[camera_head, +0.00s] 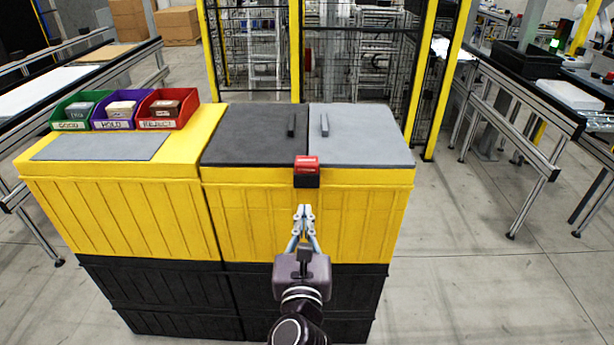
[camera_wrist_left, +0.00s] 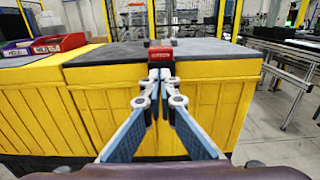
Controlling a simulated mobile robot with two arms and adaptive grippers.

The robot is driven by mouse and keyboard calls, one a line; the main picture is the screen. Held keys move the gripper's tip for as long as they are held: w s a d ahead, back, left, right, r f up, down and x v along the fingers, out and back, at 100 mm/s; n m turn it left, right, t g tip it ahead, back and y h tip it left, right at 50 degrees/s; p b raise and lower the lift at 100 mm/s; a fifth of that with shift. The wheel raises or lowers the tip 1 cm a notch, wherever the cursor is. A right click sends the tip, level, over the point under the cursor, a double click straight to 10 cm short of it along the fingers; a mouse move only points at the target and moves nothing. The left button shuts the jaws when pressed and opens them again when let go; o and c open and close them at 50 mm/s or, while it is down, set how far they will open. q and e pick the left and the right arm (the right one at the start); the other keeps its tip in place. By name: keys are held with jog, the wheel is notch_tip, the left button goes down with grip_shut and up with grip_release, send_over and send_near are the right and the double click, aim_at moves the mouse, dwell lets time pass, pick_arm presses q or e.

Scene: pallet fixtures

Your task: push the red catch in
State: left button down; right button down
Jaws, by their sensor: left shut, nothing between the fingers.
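The red catch (camera_head: 306,162) sits at the front top edge of the yellow crate (camera_head: 250,218), between the dark lid (camera_head: 255,132) and the grey lid (camera_head: 362,138), with a black part below it. It also shows in the left wrist view (camera_wrist_left: 160,52), straight ahead of the fingertips. My left gripper (camera_head: 305,212) is shut and empty, in front of the crate's front face and below the catch in the head view. In the left wrist view its fingertips (camera_wrist_left: 160,76) overlap the area just under the red part; I cannot tell whether they touch. My right gripper is not in view.
Green (camera_head: 77,112), purple (camera_head: 118,110) and red (camera_head: 167,108) bins stand on the yellow unit at left. A fenced cell stands behind, with conveyor tables at both sides.

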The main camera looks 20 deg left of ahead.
aim_at(306, 169)
pick_arm(q)
jog(key=p+x, duration=0.3)
jog(key=x, duration=0.9)
jog(key=shift+w, duration=0.3)
jog(key=shift+w+a+f, duration=0.1)
jog(key=shift+w+a, duration=0.15)
jog(key=shift+w, duration=0.45)
jog(key=shift+x, duration=1.7)
jog(key=shift+p, duration=0.35)
